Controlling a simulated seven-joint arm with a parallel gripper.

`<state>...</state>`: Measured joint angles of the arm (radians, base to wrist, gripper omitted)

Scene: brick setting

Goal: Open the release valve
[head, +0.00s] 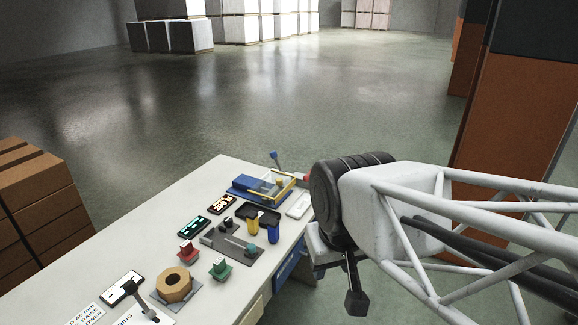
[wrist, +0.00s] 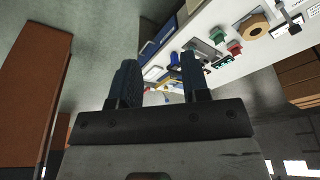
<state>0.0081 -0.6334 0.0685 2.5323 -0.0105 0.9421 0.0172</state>
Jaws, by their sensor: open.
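No part is clearly marked as the release valve, and I cannot tell which one it is. Candidates on the white bench (head: 215,290) are a red-topped fitting (head: 188,251), a green-topped fitting (head: 220,268) and a grey lever with a dark knob (head: 137,295). The red (wrist: 234,47) and green (wrist: 217,36) fittings also show at the upper right of the wrist view. My gripper (wrist: 158,78) is open, its two dark fingers apart with nothing held. In the head view my arm's end is beyond the bench's right edge, apart from these fittings.
A tan octagonal ring (head: 174,285), a yellow block (head: 253,220), a blue block (head: 271,230) and lit displays (head: 222,203) crowd the bench. A blue and yellow fixture (head: 262,186) stands at its far end. Brown boxes (head: 35,205) stand left; an orange-brown stack (head: 515,120) stands right.

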